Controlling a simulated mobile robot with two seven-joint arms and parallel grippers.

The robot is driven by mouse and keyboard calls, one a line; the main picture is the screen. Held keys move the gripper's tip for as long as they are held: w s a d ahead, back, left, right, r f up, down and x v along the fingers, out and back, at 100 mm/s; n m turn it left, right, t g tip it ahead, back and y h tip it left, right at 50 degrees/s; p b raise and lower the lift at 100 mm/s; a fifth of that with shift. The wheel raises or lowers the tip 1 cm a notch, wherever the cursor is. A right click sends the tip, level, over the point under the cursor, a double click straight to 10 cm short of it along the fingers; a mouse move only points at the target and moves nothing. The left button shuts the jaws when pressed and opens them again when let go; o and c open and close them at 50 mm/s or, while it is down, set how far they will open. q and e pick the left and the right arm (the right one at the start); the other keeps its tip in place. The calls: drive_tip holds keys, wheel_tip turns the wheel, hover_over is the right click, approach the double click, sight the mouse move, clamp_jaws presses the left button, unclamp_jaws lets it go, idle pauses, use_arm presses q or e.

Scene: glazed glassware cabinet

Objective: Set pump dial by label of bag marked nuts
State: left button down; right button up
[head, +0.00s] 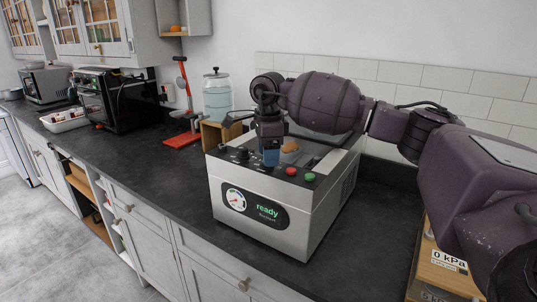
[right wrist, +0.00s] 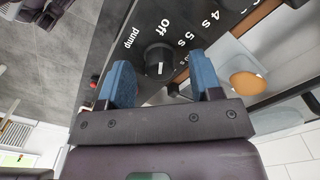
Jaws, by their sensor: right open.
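A steel vacuum machine (head: 260,198) stands on the dark counter, its display reading "ready". In the right wrist view a black pump dial (right wrist: 159,60) with a white pointer line sits on the dark panel, near "pump", "Off", "4 s" and "5 s". My right gripper (head: 270,157) is above the panel. In the wrist view its blue fingertips (right wrist: 163,82) are apart, with the dial between and just beyond them; contact cannot be told. An orange-brown item (head: 290,147) lies in the chamber and also shows in the wrist view (right wrist: 245,85). No nuts label is readable. My left gripper is out of view.
Red (head: 291,171) and green (head: 310,177) buttons sit on the machine's panel. A wooden board (head: 445,274) at right carries a "0 kPa" label. A water jar (head: 217,97), red stand (head: 184,138) and black oven (head: 112,98) stand farther left. The counter left of the machine is mostly clear.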

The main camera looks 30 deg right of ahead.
drive_tip(key=shift+f, duration=0.35)
drive_tip(key=c, duration=0.7)
drive_tip(key=shift+c, duration=1.1)
